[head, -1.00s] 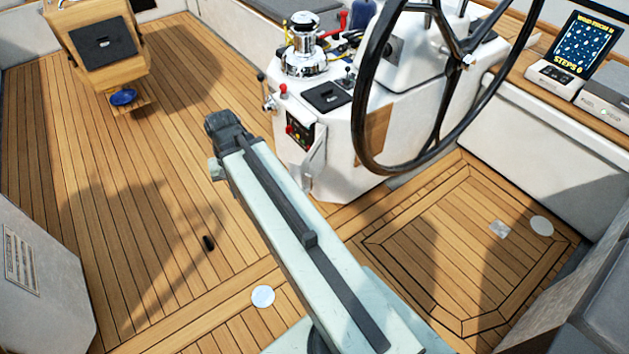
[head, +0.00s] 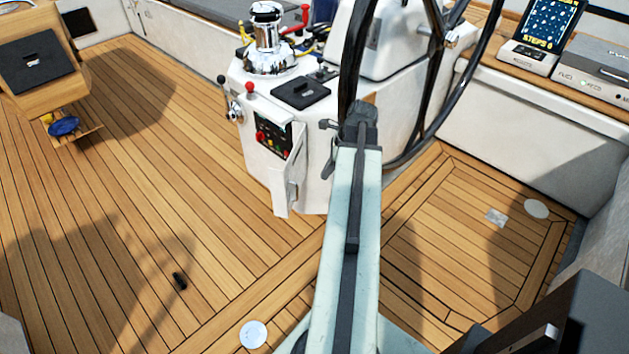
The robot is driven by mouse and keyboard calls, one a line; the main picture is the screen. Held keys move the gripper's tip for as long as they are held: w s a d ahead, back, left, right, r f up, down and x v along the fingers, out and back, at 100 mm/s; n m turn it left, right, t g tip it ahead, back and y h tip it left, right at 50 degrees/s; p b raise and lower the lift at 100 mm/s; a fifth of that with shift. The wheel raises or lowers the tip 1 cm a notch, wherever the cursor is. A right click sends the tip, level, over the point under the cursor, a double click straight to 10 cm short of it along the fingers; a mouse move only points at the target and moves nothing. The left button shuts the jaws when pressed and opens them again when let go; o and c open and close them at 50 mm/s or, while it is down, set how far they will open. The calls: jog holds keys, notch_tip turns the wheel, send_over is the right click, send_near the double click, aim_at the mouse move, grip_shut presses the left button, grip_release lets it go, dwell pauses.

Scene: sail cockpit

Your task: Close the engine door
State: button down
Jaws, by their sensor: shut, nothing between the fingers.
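The engine door (head: 291,172) is a small white panel low on the white steering pedestal (head: 400,110), in the head view left of my arm. It stands swung out from the pedestal, open. The dark engine panel (head: 270,143) with red controls shows uncovered beside it. My gripper (head: 328,166) is at the far end of my raised arm, just right of the door. It is shut and holds nothing. It is partly hidden by my arm's end, and I see no contact with the door.
The black steering wheel (head: 349,70) rises close behind my arm's end. A chrome winch (head: 266,40) and a lever (head: 230,95) are on the pedestal. The floor at left is mostly clear.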

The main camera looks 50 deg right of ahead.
jog(key=w+a+f+b, duration=0.4)
jog(key=w+f+b, duration=0.1)
jog(key=f, duration=0.3)
jog(key=shift+w+a+b, duration=0.15)
jog(key=shift+w+b, duration=0.25)
jog(key=shift+b, duration=0.45)
